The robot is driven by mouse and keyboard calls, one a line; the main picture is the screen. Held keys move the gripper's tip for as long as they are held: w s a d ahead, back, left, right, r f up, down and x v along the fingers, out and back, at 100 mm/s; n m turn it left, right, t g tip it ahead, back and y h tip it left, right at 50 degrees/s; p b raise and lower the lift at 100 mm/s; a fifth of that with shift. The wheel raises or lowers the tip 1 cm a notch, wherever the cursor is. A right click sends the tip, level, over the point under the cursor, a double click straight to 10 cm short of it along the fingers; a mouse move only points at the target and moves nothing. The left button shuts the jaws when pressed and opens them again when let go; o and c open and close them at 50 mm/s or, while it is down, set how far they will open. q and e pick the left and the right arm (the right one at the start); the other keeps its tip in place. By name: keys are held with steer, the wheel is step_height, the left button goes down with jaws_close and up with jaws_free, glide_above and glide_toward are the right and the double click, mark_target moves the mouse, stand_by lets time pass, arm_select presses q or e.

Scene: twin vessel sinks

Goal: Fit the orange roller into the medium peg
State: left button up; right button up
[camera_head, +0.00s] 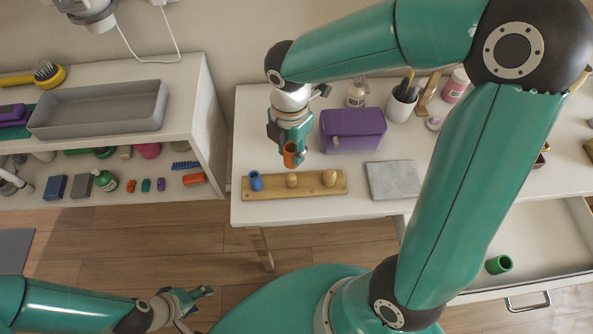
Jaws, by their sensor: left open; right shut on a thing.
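My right gripper (289,146) is shut on the orange roller (290,160), an upright hollow cylinder. It holds the roller above and behind the wooden peg board (274,192) on the white table. The board has a blue roller (256,181) at its left end and two bare wooden pegs, a middle one (292,180) and a right one (329,178). The roller is apart from these pegs, just above the middle one in the picture. Which peg is the medium one is hard to tell by size. My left gripper (190,299) is open and empty at the lower left, over the floor.
A purple box (352,130) stands right of the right gripper, near a grey slab (393,180). A cup of brushes (400,108) and bottles stand behind. A green roller (499,264) lies in the open drawer (545,240). A shelf unit with a grey tray (97,122) stands left.

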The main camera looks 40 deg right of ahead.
mark_target(292, 176)
step_height(292, 176, down, 11)
steer(key=shift+b, duration=0.4)
steer(key=o, duration=0.8)
steer(key=shift+c, duration=0.2)
step_height(292, 176, up, 12)
stand_by(0.3)
